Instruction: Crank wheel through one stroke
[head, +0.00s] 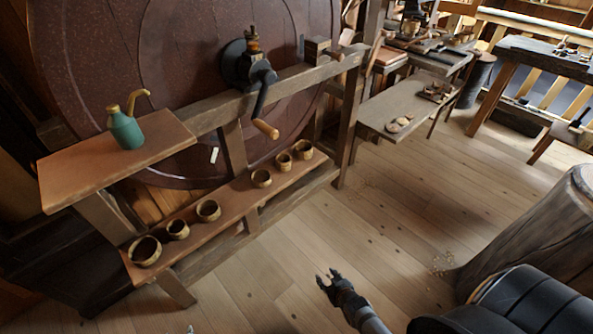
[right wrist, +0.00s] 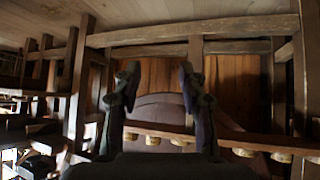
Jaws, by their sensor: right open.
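The large dark red wheel (head: 110,60) stands upright behind a wooden frame at the left of the head view. I do not see my left gripper.
A teal oil can (head: 126,130) stands on a small side shelf (head: 70,180). Several small turned cups (head: 208,210) line the low shelf beneath the wheel. A low bench (head: 375,115) stands right of the frame, and a thick stump (head: 545,220) stands at right. The middle floor is clear.

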